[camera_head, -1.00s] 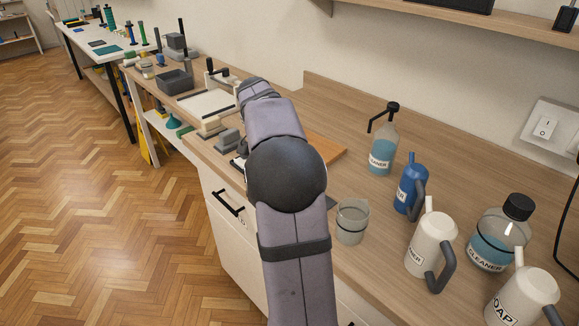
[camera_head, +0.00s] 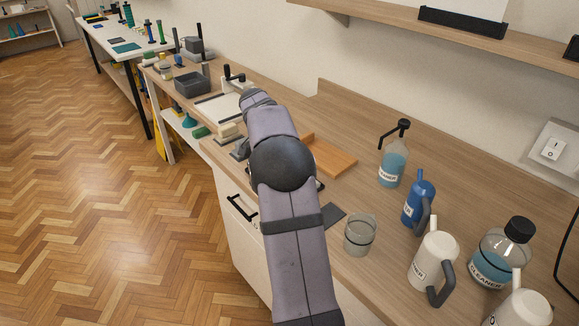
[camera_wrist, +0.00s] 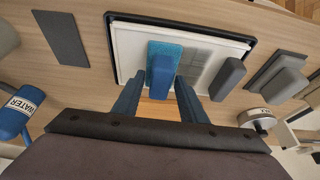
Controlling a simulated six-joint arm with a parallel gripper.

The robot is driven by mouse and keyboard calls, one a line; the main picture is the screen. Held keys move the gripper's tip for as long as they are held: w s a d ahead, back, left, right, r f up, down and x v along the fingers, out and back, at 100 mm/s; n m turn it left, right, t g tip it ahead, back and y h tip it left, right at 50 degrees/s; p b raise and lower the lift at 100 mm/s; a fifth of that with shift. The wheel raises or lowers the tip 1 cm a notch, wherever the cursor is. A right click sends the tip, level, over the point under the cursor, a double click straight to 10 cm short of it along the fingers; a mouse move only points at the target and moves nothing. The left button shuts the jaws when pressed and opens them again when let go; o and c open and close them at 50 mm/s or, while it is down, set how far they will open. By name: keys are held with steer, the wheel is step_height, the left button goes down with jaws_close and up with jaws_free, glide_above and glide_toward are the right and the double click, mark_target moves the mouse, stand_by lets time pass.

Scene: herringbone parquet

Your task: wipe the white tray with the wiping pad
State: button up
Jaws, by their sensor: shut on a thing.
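The white tray (camera_wrist: 128,42) with a dark rim lies in the middle of the wrist view. A blue wiping pad (camera_wrist: 166,50) is over the tray, left of its middle; I cannot tell whether it touches the surface. My gripper (camera_wrist: 161,88) is shut on the pad's raised blue grip, with a finger on each side. A faint grey patch with fine lines shows on the tray right of the pad. In the head view my arm hides the gripper, the pad and most of the tray.
A flat grey mat (camera_wrist: 60,38) lies left.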

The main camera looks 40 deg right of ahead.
steer(key=w+p, duration=0.1)
steer(key=p, duration=0.1)
steer(key=w+p, duration=0.3)
steer(key=shift+w+r+p, duration=0.25)
steer(key=shift+w+p, duration=0.05)
steer(key=shift+p, duration=0.1)
steer(key=shift+w+f+p, duration=0.3)
steer(key=shift+w+p, duration=0.2)
steer(key=shift+w, duration=0.05)
steer(key=shift+s+f, duration=0.1)
steer(key=shift+s+f+b, duration=0.1)
steer(key=shift+s+b, duration=0.1)
steer(key=shift+b, duration=0.45)
steer(key=s+b, duration=0.4)
steer(key=s, duration=0.1)
steer(key=shift+b, duration=0.4)
steer(key=shift+s, duration=0.3)
